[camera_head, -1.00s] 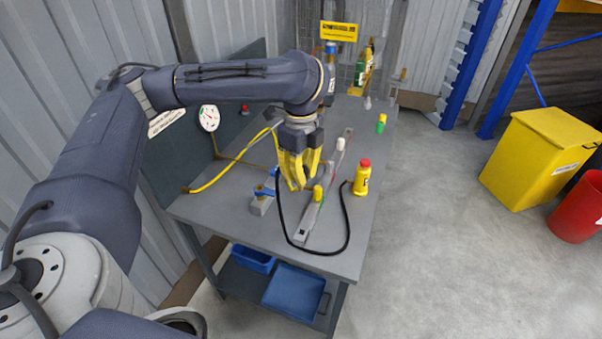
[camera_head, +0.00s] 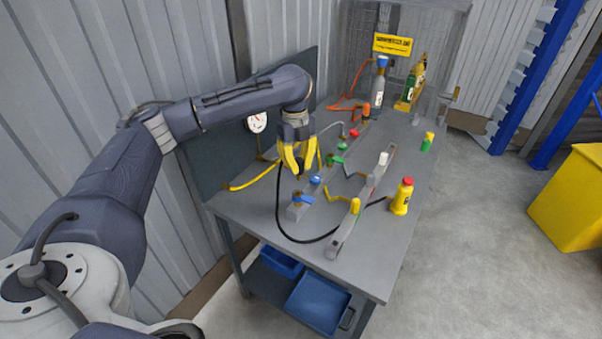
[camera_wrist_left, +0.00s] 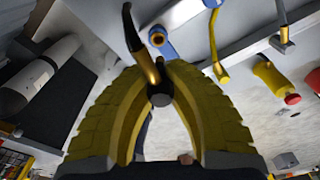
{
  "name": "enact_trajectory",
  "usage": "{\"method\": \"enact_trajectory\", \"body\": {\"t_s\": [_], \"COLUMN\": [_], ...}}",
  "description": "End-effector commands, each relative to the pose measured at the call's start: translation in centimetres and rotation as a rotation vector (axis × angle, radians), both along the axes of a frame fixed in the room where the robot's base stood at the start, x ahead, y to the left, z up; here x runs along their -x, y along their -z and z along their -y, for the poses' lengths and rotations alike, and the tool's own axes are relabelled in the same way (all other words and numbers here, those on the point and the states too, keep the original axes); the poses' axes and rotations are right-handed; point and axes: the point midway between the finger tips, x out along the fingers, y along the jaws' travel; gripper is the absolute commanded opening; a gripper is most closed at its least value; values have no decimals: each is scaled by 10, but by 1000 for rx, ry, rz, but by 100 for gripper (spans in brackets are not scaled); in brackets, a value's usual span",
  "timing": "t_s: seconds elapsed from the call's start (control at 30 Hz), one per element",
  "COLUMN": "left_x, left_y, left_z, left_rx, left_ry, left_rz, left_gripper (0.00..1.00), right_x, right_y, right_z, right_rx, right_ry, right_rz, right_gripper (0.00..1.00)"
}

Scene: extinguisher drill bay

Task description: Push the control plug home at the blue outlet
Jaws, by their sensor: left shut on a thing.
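My left gripper (camera_head: 298,170) has yellow fingers pointing down above the bench. In the left wrist view its fingertips (camera_wrist_left: 160,98) are shut on the control plug (camera_wrist_left: 149,70), a brass piece with a dark end, on a black hose (camera_wrist_left: 128,25). The hose (camera_head: 278,210) loops over the bench in the head view. The blue outlet (camera_head: 316,180) is on a low grey block, just right of and below the fingers. A blue ring (camera_wrist_left: 161,44) shows close beside the plug in the wrist view; the two look apart. My right gripper is out of view.
A grey rail (camera_head: 345,235) and yellow bottle (camera_head: 402,197) stand to the right. A yellow hose (camera_head: 255,180) and gauge (camera_head: 257,123) are at the left.

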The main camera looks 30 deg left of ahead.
Motion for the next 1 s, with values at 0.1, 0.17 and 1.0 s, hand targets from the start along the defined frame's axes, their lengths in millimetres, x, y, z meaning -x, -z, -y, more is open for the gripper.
{"method": "enact_trajectory", "body": {"t_s": [0.1, 0.17, 1.0], "left_x": [-2, -2, -1], "left_y": [0, 0, 32], "left_z": [-3, -3, -4], "left_rx": [7, 10, 19], "left_ry": [74, 107, 161], "left_rz": [-4, -5, -13], "left_gripper": [0, 0, 0], "right_x": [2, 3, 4], "right_y": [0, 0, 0], "right_z": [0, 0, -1], "right_rx": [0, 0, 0], "right_ry": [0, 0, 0], "right_rz": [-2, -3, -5], "right_gripper": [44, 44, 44]}}
